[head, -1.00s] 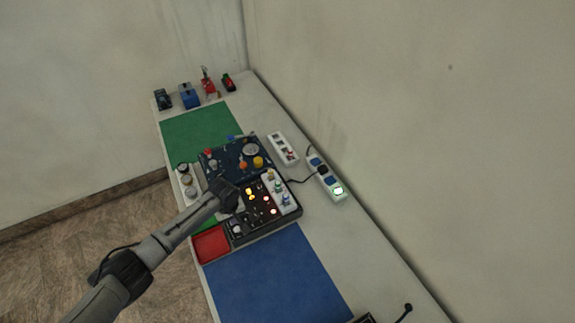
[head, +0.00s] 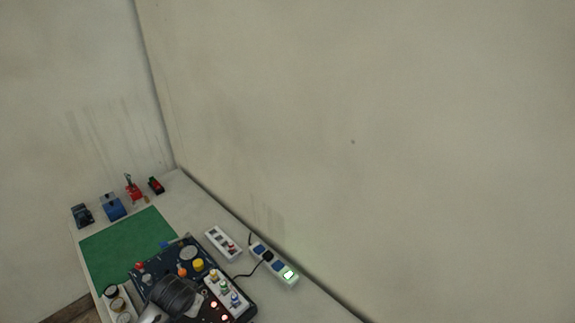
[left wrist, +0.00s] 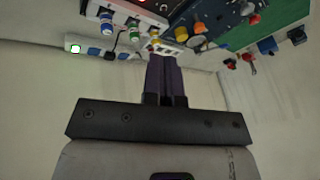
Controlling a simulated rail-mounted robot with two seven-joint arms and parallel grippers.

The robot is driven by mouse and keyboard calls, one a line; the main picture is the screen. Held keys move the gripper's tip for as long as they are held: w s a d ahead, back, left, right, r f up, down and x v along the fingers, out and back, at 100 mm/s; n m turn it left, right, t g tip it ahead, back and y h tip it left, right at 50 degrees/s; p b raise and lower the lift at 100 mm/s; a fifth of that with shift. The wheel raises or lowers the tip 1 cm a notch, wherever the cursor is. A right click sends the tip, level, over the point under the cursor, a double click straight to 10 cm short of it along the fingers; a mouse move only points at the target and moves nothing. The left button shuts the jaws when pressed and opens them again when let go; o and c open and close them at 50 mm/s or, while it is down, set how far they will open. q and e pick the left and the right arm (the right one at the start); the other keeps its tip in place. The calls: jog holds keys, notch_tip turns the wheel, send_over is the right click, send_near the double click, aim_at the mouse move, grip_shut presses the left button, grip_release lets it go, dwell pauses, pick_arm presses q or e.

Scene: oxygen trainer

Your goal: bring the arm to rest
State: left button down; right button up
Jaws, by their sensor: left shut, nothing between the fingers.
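My left arm comes in at the bottom of the head view, over the lower part of a dark trainer panel (head: 208,257) with knobs and lit lamps. Its dark wrist part covers some of the panel, and the fingertips cannot be made out there. In the left wrist view my left gripper (left wrist: 165,62) is shut, its two dark fingers together and empty. It points toward the panel (left wrist: 222,20) and a white block with coloured knobs, at the top of that view. I cannot tell how far the fingers are from them. My right gripper is in neither view.
A power strip (head: 274,264) with a lit green switch and a white socket block (head: 223,243) lie beside the panel near the wall. A green mat (head: 125,246) lies left of it. Several small tools, including a blue one (head: 113,207), stand at the far end.

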pick_arm(q)
jog(key=s+d+r+m+t+h+p, duration=0.1)
jog(key=s+d+r+t, duration=0.15)
jog(key=s+r, duration=0.3)
jog(key=s+d+r+t+p, duration=0.1)
jog(key=s+d+r+t, duration=0.1)
jog(key=s+d+r, duration=0.3)
jog(key=s+f+n+g+p, duration=0.1)
jog(key=s+f, duration=0.3)
jog(key=s, duration=0.9)
jog(key=s+a+f+n+g+h+p, duration=0.1)
jog(key=s+f+g+p, duration=0.2)
jog(key=s, duration=1)
jog(key=shift+f+g, duration=0.55)
jog(key=shift+g, duration=0.2)
jog(key=shift+w, duration=0.1)
jog(key=c, duration=1.8)
grip_release()
